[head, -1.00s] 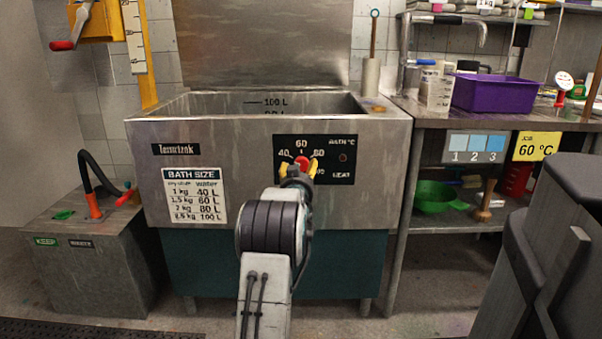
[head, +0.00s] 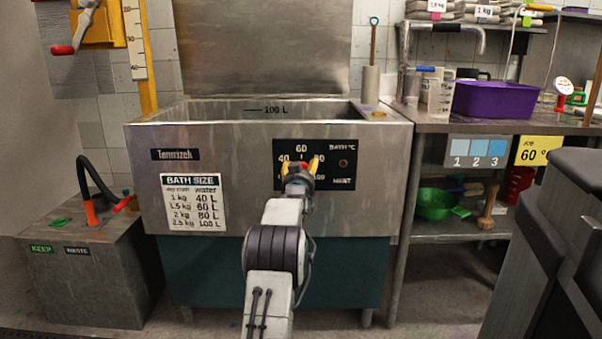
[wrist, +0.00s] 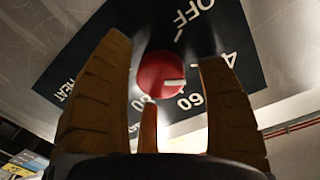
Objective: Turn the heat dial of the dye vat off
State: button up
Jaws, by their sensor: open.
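The dye vat (head: 230,140) is a steel tub with a black dial panel (head: 335,150) on its front. In the head view my gripper (head: 298,167) is in front of this panel and hides the dial. In the wrist view the round red heat dial (wrist: 155,75) shows between the open fingers of my gripper (wrist: 164,50). Its white mark points right, roughly between 40 and 60. OFF (wrist: 192,10) is printed toward the top. A third finger stands just below the dial. The fingers are not closed on it; whether any touches it, I cannot tell.
A bench with a purple tub (head: 495,99) and a lower shelf with a green colander (head: 435,204) stands right of the vat. A grey bin (head: 85,270) stands left. A dark object (head: 550,250) fills the lower right. Some floor is free before the vat.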

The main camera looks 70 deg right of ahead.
jog(key=shift+c, duration=0.3)
jog(key=c, duration=1.2)
jog(key=shift+o, duration=0.2)
jog(key=n, duration=0.3)
jog(key=shift+n, duration=0.4)
jog(key=shift+n+h, duration=0.3)
jog(key=shift+n, duration=1.5)
jog(key=shift+w, duration=0.1)
